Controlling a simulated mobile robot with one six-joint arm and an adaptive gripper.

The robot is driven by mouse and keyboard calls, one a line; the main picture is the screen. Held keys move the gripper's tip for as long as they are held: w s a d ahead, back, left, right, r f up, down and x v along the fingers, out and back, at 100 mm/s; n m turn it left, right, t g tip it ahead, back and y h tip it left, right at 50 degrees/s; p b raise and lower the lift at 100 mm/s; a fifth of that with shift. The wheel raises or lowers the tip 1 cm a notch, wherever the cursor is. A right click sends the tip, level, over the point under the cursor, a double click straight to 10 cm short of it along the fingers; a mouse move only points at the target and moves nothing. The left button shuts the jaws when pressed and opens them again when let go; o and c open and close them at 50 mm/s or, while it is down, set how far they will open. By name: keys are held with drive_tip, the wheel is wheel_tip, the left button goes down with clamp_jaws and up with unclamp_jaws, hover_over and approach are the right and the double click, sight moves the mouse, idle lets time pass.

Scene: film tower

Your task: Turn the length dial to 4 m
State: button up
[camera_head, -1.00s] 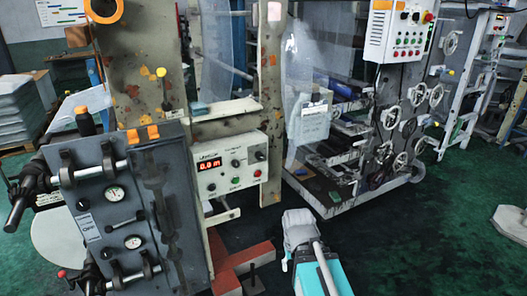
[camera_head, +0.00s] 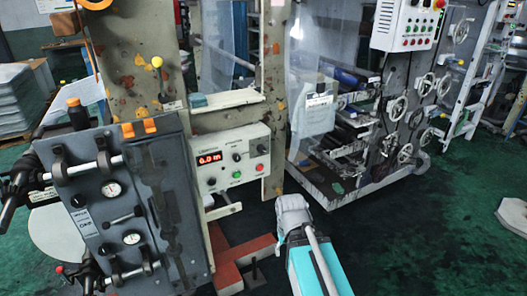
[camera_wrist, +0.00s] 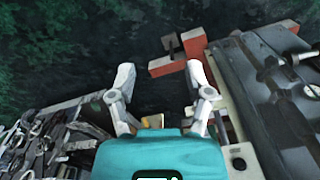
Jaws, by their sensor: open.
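The control box (camera_head: 232,162) is a pale panel with a red digital readout (camera_head: 208,160) that seems to read 0.0 m. A small black dial (camera_head: 237,157) sits right of the readout, with coloured buttons around it. The lettering is too small to read. My arm's grey and teal end shows low in the head view, right of and nearer than the box; its fingers cannot be made out there. In the wrist view my gripper (camera_wrist: 160,82) has its two grey fingers spread, with nothing between them. It is apart from the box, whose edge with a dark knob (camera_wrist: 238,163) shows at lower right.
A grey gauge panel (camera_head: 112,205) with levers stands left of the box. A red floor base (camera_head: 245,255) lies below it. A machine with handwheels (camera_head: 398,108) stands at the right. Open green floor (camera_head: 420,240) lies at the lower right.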

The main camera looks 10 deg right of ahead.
drive_tip(key=shift+o, duration=0.7)
drive_tip(key=shift+w+a, duration=0.1)
drive_tip(key=shift+w, duration=0.05)
drive_tip(key=w+a+m+t+y+b, duration=0.35)
drive_tip(key=w+a+m+y, duration=0.2)
drive_tip(key=w, duration=0.45)
drive_tip(key=m+t+b, duration=0.6)
drive_tip(key=m+t, duration=0.8)
drive_tip(key=m, duration=1.3)
approach(263, 151)
drive_tip(key=v, duration=0.3)
drive_tip(key=shift+d+r, duration=0.1)
drive_tip(key=shift+r, duration=0.1)
drive_tip(key=x, duration=1.3)
drive_tip(key=shift+w+a+f, duration=0.2)
drive_tip(key=shift+w+a, duration=0.05)
drive_tip(key=shift+w, duration=0.05)
